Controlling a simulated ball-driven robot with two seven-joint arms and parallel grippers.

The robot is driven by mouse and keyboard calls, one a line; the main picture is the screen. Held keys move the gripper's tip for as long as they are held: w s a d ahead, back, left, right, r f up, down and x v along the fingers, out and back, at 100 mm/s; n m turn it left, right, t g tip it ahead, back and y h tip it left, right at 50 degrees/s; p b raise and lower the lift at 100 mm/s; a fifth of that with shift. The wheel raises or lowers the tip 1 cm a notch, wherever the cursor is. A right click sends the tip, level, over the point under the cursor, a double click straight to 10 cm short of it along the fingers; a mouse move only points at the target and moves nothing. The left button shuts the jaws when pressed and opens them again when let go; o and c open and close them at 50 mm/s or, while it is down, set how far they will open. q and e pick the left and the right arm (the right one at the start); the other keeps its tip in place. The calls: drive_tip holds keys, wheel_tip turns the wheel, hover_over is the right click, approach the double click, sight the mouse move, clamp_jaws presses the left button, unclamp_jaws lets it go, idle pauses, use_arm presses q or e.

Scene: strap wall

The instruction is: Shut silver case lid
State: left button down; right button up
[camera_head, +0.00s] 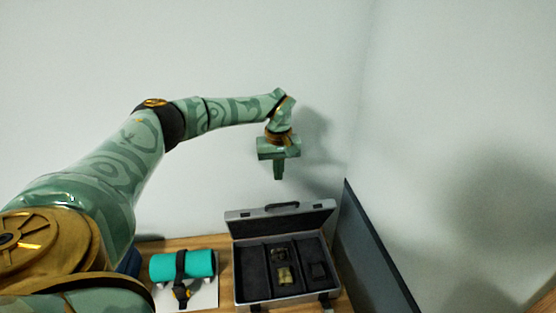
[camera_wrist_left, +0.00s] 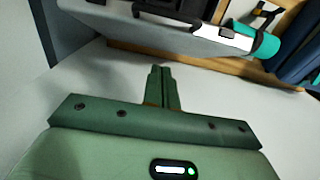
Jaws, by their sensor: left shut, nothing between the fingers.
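The silver case (camera_head: 283,258) stands open on the wooden table, its lid (camera_head: 280,220) tilted up at the back with a dark handle (camera_head: 282,206) on its top edge. The case has a dark lined inside with compartments and a few small items. In the left wrist view the lid's grey outer side (camera_wrist_left: 190,38) shows at the top. My left gripper (camera_head: 279,176) is shut and empty, above and behind the lid and apart from it. Its closed fingers (camera_wrist_left: 161,72) also show in the left wrist view. My right gripper is not in view.
A teal roll with a black strap (camera_head: 181,265) lies on a white sheet (camera_head: 205,294) left of the case. A dark panel (camera_head: 370,255) stands close to the case's right side. Pale walls rise behind and to the right.

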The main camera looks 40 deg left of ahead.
use_arm(q)
drive_tip(key=f, duration=0.1)
drive_tip(key=s+d+f+p, duration=0.1)
drive_tip(key=s+d+f, duration=0.1)
drive_tip(key=shift+f, duration=0.4)
drive_tip(key=shift+s+d+f+p, duration=0.25)
drive_tip(key=shift+s+d+p, duration=0.15)
drive_tip(key=shift+d, duration=0.1)
drive_tip(key=shift+f, duration=0.1)
